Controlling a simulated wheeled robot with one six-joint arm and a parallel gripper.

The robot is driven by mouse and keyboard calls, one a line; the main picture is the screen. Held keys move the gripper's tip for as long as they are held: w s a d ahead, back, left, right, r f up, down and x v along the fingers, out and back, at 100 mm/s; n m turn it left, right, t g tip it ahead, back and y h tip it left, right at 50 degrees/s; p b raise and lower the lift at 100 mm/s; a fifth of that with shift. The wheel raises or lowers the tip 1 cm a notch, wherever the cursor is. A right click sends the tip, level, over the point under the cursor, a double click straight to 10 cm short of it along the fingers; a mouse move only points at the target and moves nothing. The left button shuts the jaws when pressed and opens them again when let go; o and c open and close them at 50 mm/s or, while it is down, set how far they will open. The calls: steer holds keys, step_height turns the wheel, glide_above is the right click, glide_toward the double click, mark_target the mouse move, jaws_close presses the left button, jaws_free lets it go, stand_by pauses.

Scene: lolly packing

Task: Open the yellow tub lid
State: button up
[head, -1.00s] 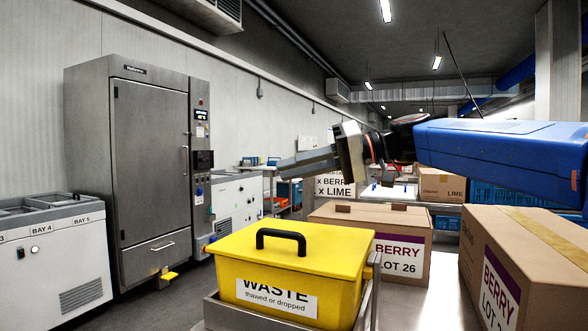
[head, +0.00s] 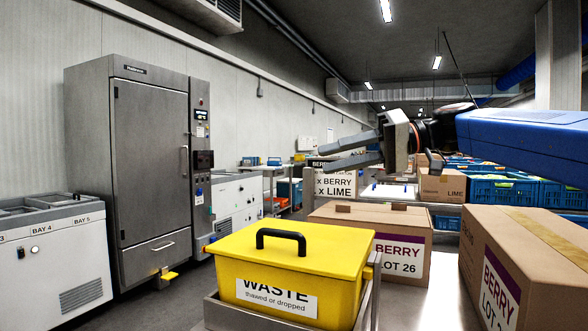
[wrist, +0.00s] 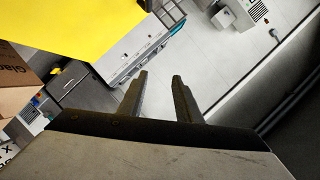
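The yellow tub (head: 335,285) stands in a grey metal tray at the front, labelled WASTE, thawed or dropped. Its yellow lid (head: 335,245) is on and closed, with a black arched handle (head: 281,234) on top. My gripper (head: 345,153) is above and behind the lid to the right, apart from it, with its fingers pointing left. The fingers are spread and empty. In the wrist view my open gripper (wrist: 160,75) points at the floor area, and a yellow surface (wrist: 75,25), which appears to be the lid, fills the upper left.
A BERRY LOT 26 carton (head: 370,217) stands behind the tub, and another carton (head: 530,260) stands at the right. A steel cabinet (head: 150,160) and a white chest unit (head: 60,250) are at the left. The space above the lid is clear.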

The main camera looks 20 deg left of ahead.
steer(key=v, duration=0.8)
steer(key=shift+d, duration=0.2)
